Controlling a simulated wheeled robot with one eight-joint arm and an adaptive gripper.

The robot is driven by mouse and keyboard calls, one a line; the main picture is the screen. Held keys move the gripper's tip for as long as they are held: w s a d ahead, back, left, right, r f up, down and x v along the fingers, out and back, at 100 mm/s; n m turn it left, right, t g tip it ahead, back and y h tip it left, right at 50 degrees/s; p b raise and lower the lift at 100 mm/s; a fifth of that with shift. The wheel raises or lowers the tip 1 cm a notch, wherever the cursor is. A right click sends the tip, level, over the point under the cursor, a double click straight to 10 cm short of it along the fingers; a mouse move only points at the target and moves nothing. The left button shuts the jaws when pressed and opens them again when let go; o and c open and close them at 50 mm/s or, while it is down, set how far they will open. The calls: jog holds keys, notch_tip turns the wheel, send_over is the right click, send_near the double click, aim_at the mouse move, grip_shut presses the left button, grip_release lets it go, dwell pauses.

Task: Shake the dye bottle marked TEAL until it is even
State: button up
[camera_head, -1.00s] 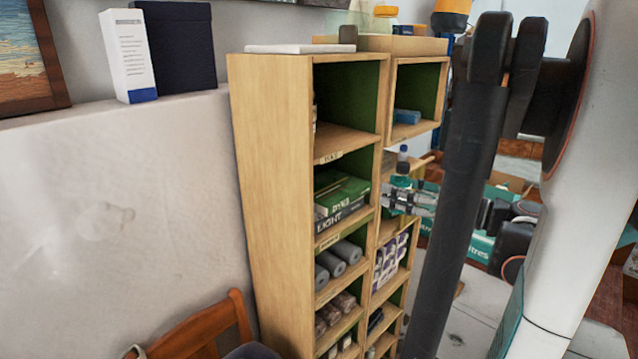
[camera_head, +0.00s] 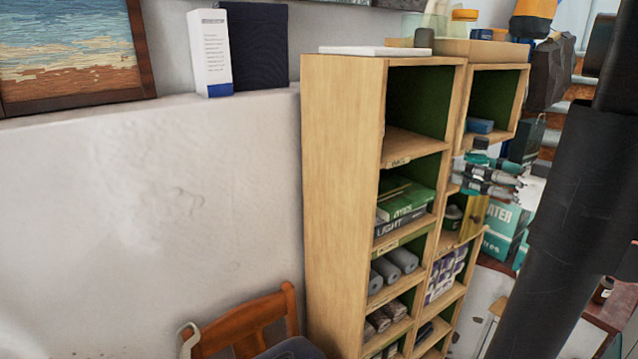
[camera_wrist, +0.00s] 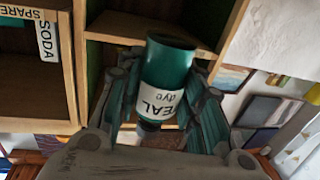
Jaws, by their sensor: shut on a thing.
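In the wrist view a teal bottle (camera_wrist: 168,68) with a white label reading "TEAL dye" is between the fingers of my gripper (camera_wrist: 165,110). The lettering appears upside down there, with the dark cap end at the lower side of the picture. My gripper is shut on it. In the head view my gripper (camera_head: 484,178) is in front of the right column of the shelf, and the teal bottle (camera_head: 484,158) shows small at its fingers, partly hidden. How even the dye is cannot be told.
A wooden shelf unit (camera_head: 342,190) with green-backed compartments holds boxes, grey rolls and small packs. A wooden chair (camera_head: 250,322) stands at lower left by the white wall. A white box (camera_head: 209,55) is on the ledge. Teal boxes (camera_head: 505,228) stand right of the shelf.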

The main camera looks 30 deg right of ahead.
aim_at(480, 138)
notch_tip(480, 138, down, 7)
notch_tip(480, 138, up, 14)
jog(key=shift+f, duration=0.1)
notch_tip(480, 138, down, 14)
notch_tip(480, 138, up, 14)
jog(key=shift+r, duration=0.1)
notch_tip(480, 138, down, 14)
